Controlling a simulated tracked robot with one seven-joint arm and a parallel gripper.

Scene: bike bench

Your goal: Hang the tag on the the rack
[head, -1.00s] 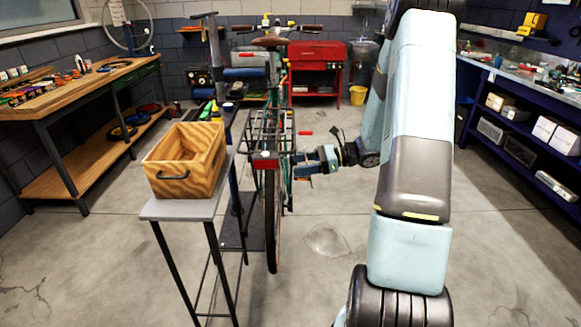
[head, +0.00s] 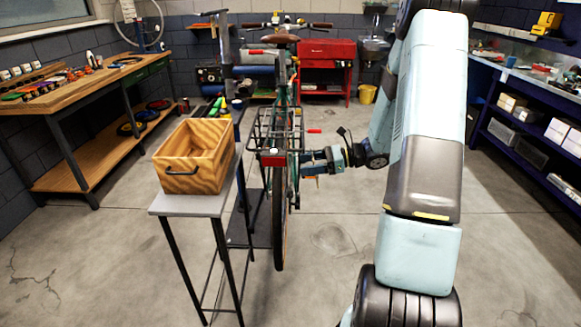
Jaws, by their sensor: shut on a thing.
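The rack (head: 262,130) is the black wire carrier over the rear wheel of the bicycle, with a red reflector at its near end. My gripper (head: 306,163) reaches in from the right, just right of the rack and rear wheel. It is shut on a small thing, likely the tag. A small orange-brown piece (head: 311,180) hangs just below the fingers, too small to make out clearly. I cannot tell whether it touches the rack.
A wooden box (head: 194,178) stands on a narrow grey table (head: 190,206) left of the bicycle. A wooden workbench (head: 75,90) is at the left, dark shelving (head: 535,120) at the right, a red cabinet (head: 327,52) behind. The floor in front is clear.

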